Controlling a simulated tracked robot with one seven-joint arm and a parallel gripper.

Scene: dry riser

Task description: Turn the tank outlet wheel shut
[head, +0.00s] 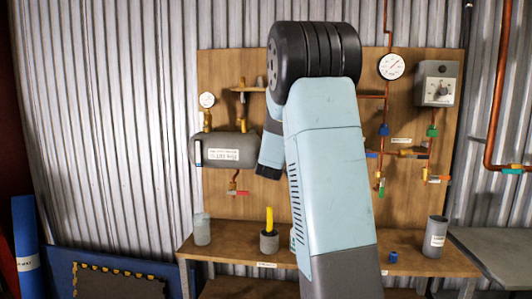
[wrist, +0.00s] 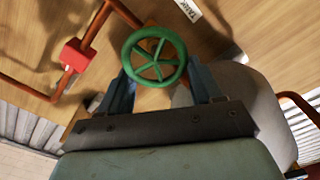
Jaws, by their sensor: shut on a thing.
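The green spoked wheel (wrist: 156,58) sits in the upper middle of the wrist view, on a copper pipe fitting against the wooden board. My gripper (wrist: 160,80) has one blue finger on each side of the wheel and is shut on it. In the head view my arm covers the wheel and the gripper. The grey tank (head: 222,150) is mounted on the left of the board in the head view. A rounded grey body, probably this tank, shows beside the right finger in the wrist view.
A red block (wrist: 75,55) sits on the copper pipe left of the wheel, and a white label (wrist: 189,9) is above it.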

